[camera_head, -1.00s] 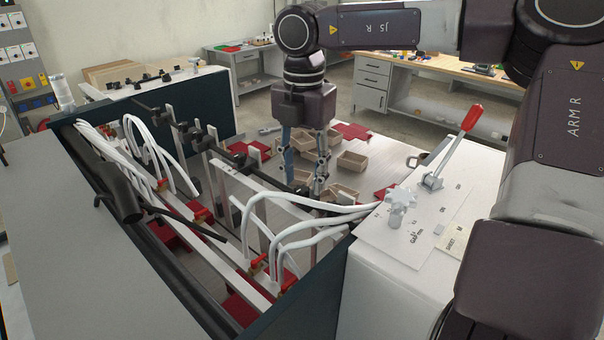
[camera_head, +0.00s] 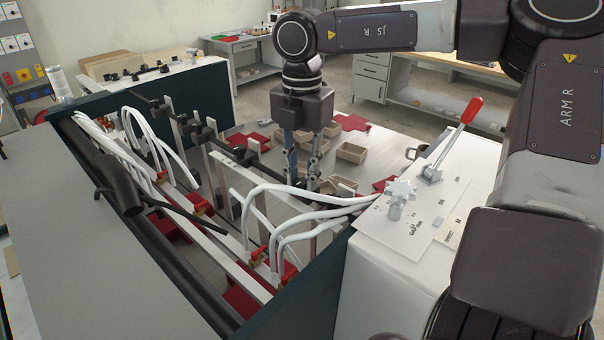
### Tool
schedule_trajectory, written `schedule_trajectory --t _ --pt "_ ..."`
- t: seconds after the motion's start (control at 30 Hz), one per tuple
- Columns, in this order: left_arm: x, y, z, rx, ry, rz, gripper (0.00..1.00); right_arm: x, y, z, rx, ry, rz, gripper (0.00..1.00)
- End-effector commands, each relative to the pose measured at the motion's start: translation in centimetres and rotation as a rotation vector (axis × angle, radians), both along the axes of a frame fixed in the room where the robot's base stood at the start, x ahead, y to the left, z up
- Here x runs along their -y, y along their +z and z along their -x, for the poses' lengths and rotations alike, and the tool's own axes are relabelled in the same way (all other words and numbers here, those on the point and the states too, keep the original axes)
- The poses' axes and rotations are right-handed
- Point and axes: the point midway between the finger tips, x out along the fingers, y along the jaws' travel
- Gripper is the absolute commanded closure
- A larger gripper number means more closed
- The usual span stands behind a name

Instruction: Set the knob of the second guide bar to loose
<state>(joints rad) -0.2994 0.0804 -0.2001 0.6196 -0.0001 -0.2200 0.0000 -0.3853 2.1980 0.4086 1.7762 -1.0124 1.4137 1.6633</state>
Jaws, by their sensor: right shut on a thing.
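My right gripper (camera_head: 302,172) reaches down from above at the near end of the black cross bar (camera_head: 225,150). Its fingers are close together and shut on a small part there, seemingly a guide bar knob. The part is mostly hidden between the fingers, so I cannot tell its setting. Several black clamps sit along the cross bar; one clamp (camera_head: 207,131) is farther back. Upright light metal guide bars (camera_head: 222,180) hang below it. My left gripper is not in view.
White hoses (camera_head: 290,213) arch close in front of my right gripper. A white cabinet with a red-tipped lever (camera_head: 472,110) and a star-shaped knob (camera_head: 400,190) stands at the right. Tan bins (camera_head: 351,153) lie beyond the gripper. A black fitting (camera_head: 120,188) is at the left.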

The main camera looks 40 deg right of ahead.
Motion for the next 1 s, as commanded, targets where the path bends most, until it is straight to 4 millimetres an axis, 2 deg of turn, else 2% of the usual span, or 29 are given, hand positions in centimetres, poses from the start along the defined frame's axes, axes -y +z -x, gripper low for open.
schedule_trajectory --t 0.37,0.7,1.0 --pt "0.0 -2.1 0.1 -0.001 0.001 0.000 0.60 0.1 -0.3 -0.1 0.004 0.161 0.004 1.00" --pt "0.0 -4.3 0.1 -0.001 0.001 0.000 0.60 0.0 -0.2 -0.1 0.004 0.471 0.004 1.00" --pt "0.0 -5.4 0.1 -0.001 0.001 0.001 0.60 0.0 -0.1 -0.1 0.002 0.757 0.002 1.00"
